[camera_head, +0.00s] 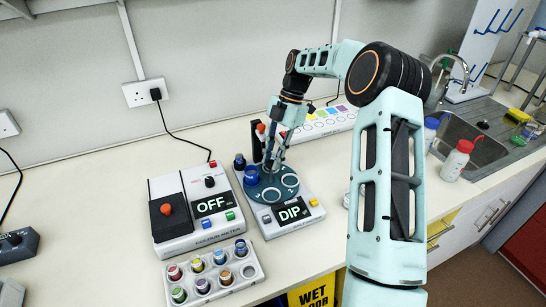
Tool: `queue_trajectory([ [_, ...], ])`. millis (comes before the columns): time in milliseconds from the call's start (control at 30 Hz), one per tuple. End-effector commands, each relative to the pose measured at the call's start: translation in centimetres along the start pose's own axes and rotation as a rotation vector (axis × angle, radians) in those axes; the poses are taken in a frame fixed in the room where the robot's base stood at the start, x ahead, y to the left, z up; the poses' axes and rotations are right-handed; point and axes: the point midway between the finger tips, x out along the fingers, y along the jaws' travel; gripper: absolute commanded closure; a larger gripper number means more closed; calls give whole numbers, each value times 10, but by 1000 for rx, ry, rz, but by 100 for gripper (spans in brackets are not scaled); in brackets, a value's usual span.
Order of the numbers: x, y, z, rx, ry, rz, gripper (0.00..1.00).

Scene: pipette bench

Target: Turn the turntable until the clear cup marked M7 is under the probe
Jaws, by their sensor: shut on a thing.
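The dark teal turntable (288,192) sits on a white base unit (312,207) with a display reading DIP. It has round white numbered spots, and a blue cup (251,176) stands at its left edge. My gripper (269,167) reaches down over the back of the turntable and is shut at its surface; its fingers hide what they hold. A dark post with a red top (261,129) stands behind, partly covered by my gripper; I cannot tell if it carries the probe. I cannot make out a clear cup or an M7 mark.
A white meter (190,222) reading OFF stands left of the turntable. A white rack (236,286) of several coloured vials is in front. A small dark vial (240,161) stands behind the blue cup. A colour-spotted panel (328,123) is behind; a red-capped bottle (456,160) is near the sink.

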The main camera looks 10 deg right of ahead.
Motion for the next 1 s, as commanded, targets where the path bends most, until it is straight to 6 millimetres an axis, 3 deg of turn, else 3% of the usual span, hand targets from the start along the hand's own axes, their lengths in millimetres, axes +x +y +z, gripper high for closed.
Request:
queue_trajectory([
  [267,-1,1,0,0,-1,2,100],
  [300,-1,1,0,0,-1,2,76],
  [433,-1,0,0,0,-1,2,62],
  [1000,0,1,0,51,-4,26,62],
])
